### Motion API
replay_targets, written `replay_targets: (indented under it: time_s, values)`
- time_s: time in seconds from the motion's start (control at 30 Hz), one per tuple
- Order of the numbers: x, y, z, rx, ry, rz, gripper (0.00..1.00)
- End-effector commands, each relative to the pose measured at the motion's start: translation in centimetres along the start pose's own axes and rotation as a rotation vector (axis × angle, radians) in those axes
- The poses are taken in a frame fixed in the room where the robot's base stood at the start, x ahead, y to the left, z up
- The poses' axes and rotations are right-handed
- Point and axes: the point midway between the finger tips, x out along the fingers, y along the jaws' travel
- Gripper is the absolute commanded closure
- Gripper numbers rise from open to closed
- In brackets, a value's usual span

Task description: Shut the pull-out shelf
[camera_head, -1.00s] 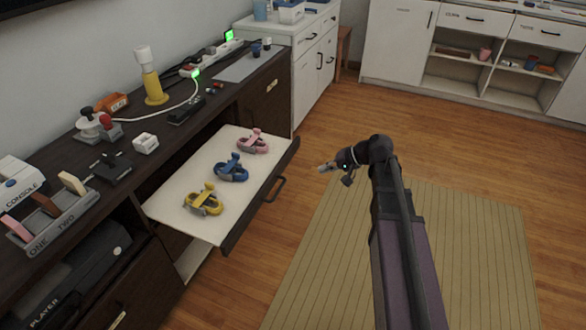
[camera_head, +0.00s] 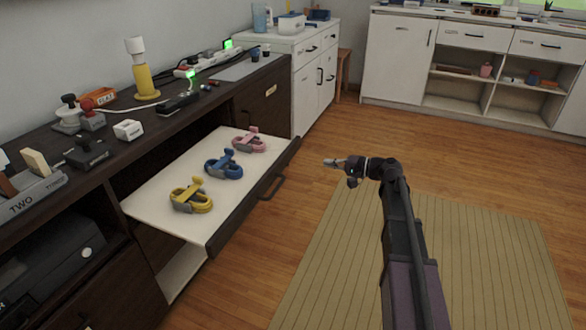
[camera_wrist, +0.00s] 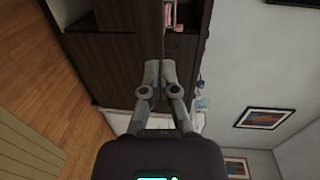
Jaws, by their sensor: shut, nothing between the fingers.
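The pull-out shelf (camera_head: 150,207) sticks out from the dark cabinet on the left in the head view. Its top is white, its front is dark, and a dark handle (camera_head: 272,188) is on that front. A yellow item (camera_head: 190,196), a blue item (camera_head: 223,165) and a pink item (camera_head: 249,140) lie on it. My gripper (camera_head: 328,163) is shut and empty, to the right of the shelf front and apart from it. In the wrist view my gripper (camera_wrist: 158,70) points toward dark furniture with its fingertips together.
The dark cabinet top (camera_head: 110,155) holds a yellow lamp-like object (camera_head: 143,75), a white box (camera_head: 128,130) and other small things. A white cabinet (camera_head: 303,75) stands beyond. Wooden floor and a striped mat (camera_head: 440,255) lie in front, clear of objects.

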Motion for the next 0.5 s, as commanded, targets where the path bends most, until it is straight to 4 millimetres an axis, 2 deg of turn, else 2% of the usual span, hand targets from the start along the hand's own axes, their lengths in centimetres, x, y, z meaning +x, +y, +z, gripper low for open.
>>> replay_targets:
  time_s: [0.03,0.1,0.5]
  values:
    - [0.1,1.3,-0.7,0.005,0.007,-0.025,1.00]
    - [0.0,1.6,-1.2,0.012,0.014,-0.055,1.00]
    - [-0.2,1.8,-2.3,0.026,0.030,-0.120,1.00]
